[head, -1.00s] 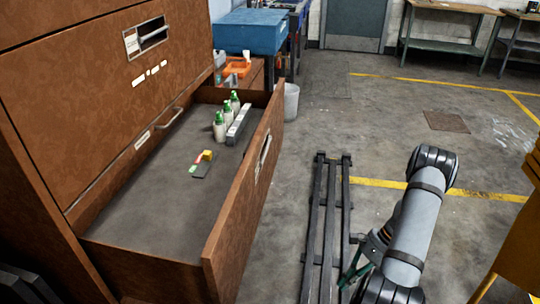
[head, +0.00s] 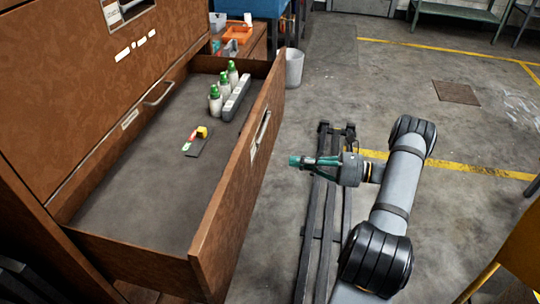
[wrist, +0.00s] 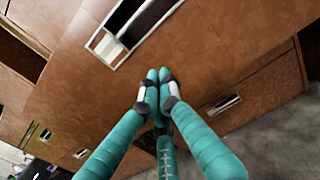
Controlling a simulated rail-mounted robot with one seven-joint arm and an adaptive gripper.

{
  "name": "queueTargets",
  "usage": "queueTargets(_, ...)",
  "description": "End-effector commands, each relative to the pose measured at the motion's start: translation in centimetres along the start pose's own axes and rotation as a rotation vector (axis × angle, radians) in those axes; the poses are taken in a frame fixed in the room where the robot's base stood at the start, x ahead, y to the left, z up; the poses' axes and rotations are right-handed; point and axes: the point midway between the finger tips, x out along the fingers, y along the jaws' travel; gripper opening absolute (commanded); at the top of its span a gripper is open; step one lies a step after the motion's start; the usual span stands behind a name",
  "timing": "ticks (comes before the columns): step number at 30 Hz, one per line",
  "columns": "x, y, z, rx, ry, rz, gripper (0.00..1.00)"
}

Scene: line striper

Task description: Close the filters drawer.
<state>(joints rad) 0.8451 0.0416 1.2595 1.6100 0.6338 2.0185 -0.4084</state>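A brown wooden drawer (head: 232,180) stands pulled far out of its cabinet in the head view. Its front has a metal handle and label holder (head: 261,134); the label is too small to read.
A closed drawer front (head: 95,85) with a handle is above and behind the open drawer. Dark metal rails (head: 318,215) run along the floor under my arm. A pale bin (head: 293,68) stands past the drawer's far end. Open floor lies to the right.

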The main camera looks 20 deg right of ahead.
Motion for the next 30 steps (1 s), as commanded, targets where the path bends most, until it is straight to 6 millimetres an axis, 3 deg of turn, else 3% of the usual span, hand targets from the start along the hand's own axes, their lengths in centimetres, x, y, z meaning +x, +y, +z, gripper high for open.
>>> queueTargets(6,4.6,0.1,0.1,0.0,0.001,0.003,0.0)
queueTargets(12,7.3,0.1,0.1,0.0,0.002,0.002,0.0)
queueTargets(18,8.5,0.1,0.0,-0.001,0.002,0.001,0.0)
queueTargets(30,8.6,0.0,-0.1,-0.001,0.001,0.0,0.0)
